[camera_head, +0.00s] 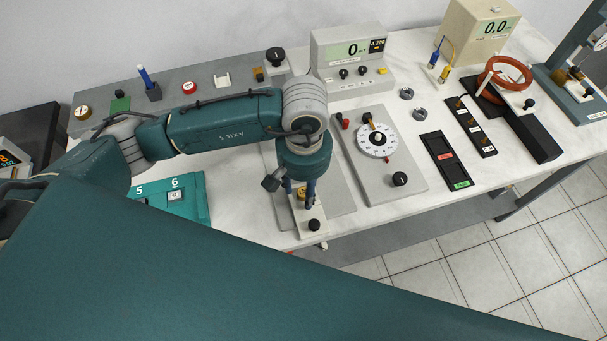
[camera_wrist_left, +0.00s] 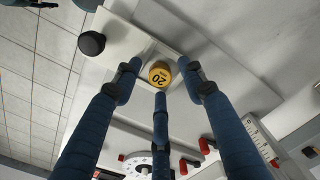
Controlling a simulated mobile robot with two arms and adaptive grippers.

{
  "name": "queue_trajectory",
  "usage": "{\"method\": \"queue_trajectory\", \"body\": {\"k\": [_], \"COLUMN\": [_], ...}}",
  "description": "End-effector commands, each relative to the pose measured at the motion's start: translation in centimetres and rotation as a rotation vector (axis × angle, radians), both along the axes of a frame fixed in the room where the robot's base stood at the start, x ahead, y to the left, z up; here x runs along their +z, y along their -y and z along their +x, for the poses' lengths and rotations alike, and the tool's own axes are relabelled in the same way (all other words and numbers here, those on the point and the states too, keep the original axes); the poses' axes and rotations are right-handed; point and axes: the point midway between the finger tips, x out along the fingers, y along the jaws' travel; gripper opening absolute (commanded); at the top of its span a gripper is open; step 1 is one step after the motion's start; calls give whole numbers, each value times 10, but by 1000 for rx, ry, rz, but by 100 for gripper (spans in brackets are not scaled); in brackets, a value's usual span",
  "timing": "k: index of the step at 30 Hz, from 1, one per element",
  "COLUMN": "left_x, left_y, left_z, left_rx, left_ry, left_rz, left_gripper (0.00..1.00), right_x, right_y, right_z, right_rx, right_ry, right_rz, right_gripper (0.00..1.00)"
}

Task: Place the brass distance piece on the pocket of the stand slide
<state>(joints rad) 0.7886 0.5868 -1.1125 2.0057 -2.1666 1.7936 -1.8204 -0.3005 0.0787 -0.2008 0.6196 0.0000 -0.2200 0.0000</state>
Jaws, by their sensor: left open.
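The brass distance piece (camera_wrist_left: 160,74), a short round piece marked 20, sits on the pale stand slide (camera_wrist_left: 126,42), at its pocket. My left gripper (camera_wrist_left: 163,76) points down over it with three blue fingers around the piece. The fingers are open, and the wrist view shows small gaps between the fingertips and the piece. In the head view my left gripper (camera_head: 305,196) hangs over the slide (camera_head: 310,213), with a bit of brass (camera_head: 300,192) between its fingers. Whether the piece is fully seated is hard to tell. My right gripper is not in view.
A black knob (camera_head: 314,225) stands at the slide's front end. A dial plate (camera_head: 376,140) is to the right, with a meter (camera_head: 350,58) behind. A teal box (camera_head: 174,198) is to the left. A black tray (camera_head: 445,160) and a red coil (camera_head: 503,75) stand further right.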

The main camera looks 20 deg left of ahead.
Motion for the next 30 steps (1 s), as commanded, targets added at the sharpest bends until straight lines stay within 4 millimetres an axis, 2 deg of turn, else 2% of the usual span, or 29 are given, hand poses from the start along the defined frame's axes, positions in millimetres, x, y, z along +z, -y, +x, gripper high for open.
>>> {"method": "queue_trajectory", "body": {"k": [4, 6, 12, 18, 24, 30], "left_x": [19, 27, 75, 112, 129, 131], "left_y": [0, 1, 1, 1, 1, 1], "left_z": [-1, 3, 3, 1, 1, 0], "left_rx": [1, -1, -2, -1, 0, 0], "left_ry": [-2, 8, 7, 5, 1, 0], "left_rz": [-1, -3, -2, 1, 0, 0], "left_gripper": [41, 41, 41, 41, 41, 41], "right_x": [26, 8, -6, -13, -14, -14], "right_y": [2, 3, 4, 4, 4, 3], "right_z": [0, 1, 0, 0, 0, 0], "right_rx": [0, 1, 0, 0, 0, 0], "right_ry": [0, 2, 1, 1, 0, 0], "right_rz": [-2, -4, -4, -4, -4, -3], "right_gripper": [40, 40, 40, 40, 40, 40]}}
